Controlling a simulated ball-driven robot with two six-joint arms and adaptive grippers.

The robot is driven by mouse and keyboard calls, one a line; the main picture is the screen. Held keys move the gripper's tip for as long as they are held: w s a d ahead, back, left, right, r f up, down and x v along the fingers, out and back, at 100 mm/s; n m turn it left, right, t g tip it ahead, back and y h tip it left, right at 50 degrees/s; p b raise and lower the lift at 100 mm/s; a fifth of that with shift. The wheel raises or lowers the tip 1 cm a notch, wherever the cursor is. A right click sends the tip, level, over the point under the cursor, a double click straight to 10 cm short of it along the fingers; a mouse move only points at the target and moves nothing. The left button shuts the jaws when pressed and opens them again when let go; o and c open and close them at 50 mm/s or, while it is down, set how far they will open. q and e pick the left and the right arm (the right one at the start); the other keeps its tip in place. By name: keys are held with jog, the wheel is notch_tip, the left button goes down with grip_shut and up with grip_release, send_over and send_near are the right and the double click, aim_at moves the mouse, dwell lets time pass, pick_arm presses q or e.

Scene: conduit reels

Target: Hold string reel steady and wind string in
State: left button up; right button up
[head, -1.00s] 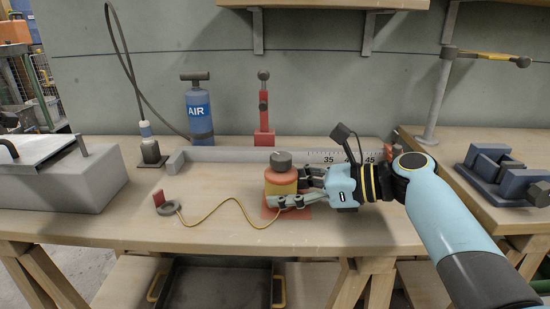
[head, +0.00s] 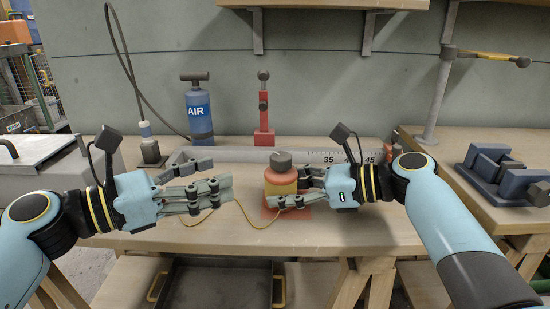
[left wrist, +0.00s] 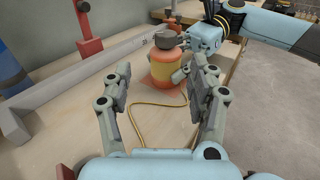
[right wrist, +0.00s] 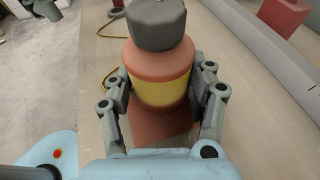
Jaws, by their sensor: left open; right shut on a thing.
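The string reel (head: 281,181) stands upright on a red base (head: 298,212) on the workbench. It has orange flanges, a yellow string-wound middle and a dark grey knob (head: 280,158) on top. My right gripper (head: 290,188) is shut on the reel's body from the right; the right wrist view shows a finger on each side of the reel (right wrist: 158,82). My left gripper (head: 222,176) is open and empty, just left of the reel and apart from it. The yellow string (head: 245,216) runs loosely along the bench from the reel; its far end is hidden behind my left gripper.
A blue AIR cylinder (head: 199,112) and a red stand (head: 264,118) stand at the back of the bench. A long grey rail with a ruler (head: 320,157) lies behind the reel. A blue vise-like block (head: 495,165) is at the right. Bench front below the reel is clear.

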aim_at(272, 160)
pick_arm(q)
jog(key=shift+s+d, duration=0.3)
jog(key=shift+n, duration=0.3)
jog(key=x, duration=1.1)
jog(key=shift+w+d+r, duration=0.15)
jog(key=shift+d+r, duration=0.05)
jog(key=shift+d, duration=0.1)
jog(key=c, duration=1.2)
jog(key=shift+h, duration=0.3)
